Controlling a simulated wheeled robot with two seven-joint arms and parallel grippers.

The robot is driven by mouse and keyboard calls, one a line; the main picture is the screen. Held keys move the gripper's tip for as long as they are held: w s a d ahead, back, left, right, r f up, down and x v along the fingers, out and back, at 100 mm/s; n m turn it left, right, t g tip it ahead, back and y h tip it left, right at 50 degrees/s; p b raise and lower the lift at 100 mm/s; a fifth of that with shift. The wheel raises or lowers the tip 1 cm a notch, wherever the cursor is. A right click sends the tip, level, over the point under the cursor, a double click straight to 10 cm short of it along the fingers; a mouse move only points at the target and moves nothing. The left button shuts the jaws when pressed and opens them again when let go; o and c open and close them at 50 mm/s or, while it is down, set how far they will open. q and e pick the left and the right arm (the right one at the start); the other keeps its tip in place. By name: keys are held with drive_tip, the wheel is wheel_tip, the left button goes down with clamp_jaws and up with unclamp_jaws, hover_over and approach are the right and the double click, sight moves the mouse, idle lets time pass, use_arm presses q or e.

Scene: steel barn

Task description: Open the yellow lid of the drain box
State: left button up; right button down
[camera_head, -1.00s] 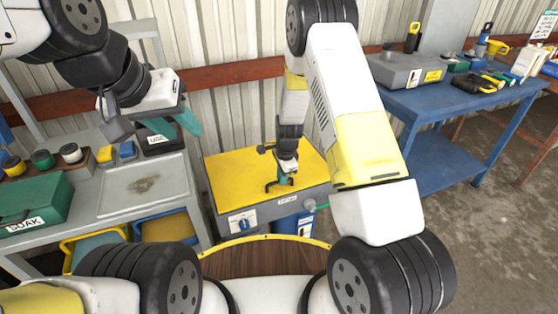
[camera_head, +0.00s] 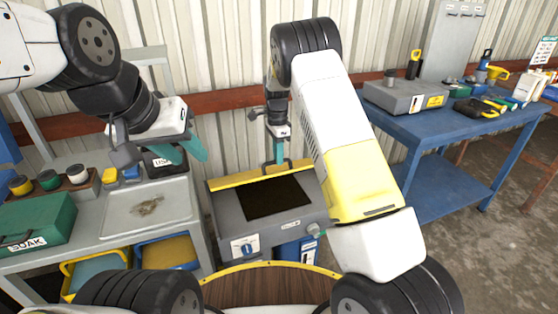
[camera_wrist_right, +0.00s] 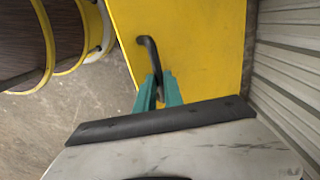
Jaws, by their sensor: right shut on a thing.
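The grey drain box (camera_head: 235,218) stands in front of the wall, with its dark opening (camera_head: 277,197) showing. Its yellow lid (camera_head: 232,179) is raised and seen nearly edge-on along the back of the box. My right gripper (camera_head: 279,158) is above the lid's back edge, shut on the black lid handle. In the right wrist view the lid (camera_wrist_right: 202,40) fills the middle, and the teal fingers (camera_wrist_right: 159,88) close around the black handle (camera_wrist_right: 150,56). My left gripper (camera_head: 182,153) is open and empty above the grey bench at the left.
A grey bench (camera_head: 120,212) at the left holds a tray, a green box (camera_head: 38,222) and small jars. A blue table (camera_head: 440,122) with a grey case (camera_head: 398,95) and tools stands at the right. The corrugated wall (camera_head: 215,80) is close behind the box.

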idle(0.4)
use_arm(q)
drive_tip(key=shift+w+f, duration=0.2)
drive_tip(key=shift+w, duration=0.05)
drive_tip(key=c, duration=0.7)
drive_tip(key=w+f+m+y, duration=0.1)
drive_tip(key=m, duration=0.1)
drive_tip(key=w+a+f+m+g+y, duration=0.1)
drive_tip(key=w+f+m, duration=0.1)
drive_tip(key=m, duration=0.1)
drive_tip(key=w+f+m, duration=0.1)
drive_tip(key=w+m, duration=0.1)
drive_tip(key=shift+w+a+f+y, duration=0.1)
drive_tip(key=shift+a+f+y, duration=0.1)
drive_tip(key=shift+y, duration=0.2)
clamp_jaws()
drive_tip(key=m+t+y, duration=0.1)
drive_tip(key=m, duration=2.4)
approach(255, 178)
drive_tip(key=s+d, duration=0.2)
drive_tip(key=s, duration=0.2)
drive_tip(key=a+x, duration=0.1)
drive_tip(key=x, duration=0.9)
drive_tip(key=shift+w+a+r, duration=0.15)
drive_tip(key=shift+w+r, duration=0.4)
drive_tip(key=shift+r, duration=0.2)
drive_tip(key=shift+w+a+r, duration=0.1)
drive_tip(key=shift+w+r, duration=0.45)
drive_tip(key=shift+r, duration=0.2)
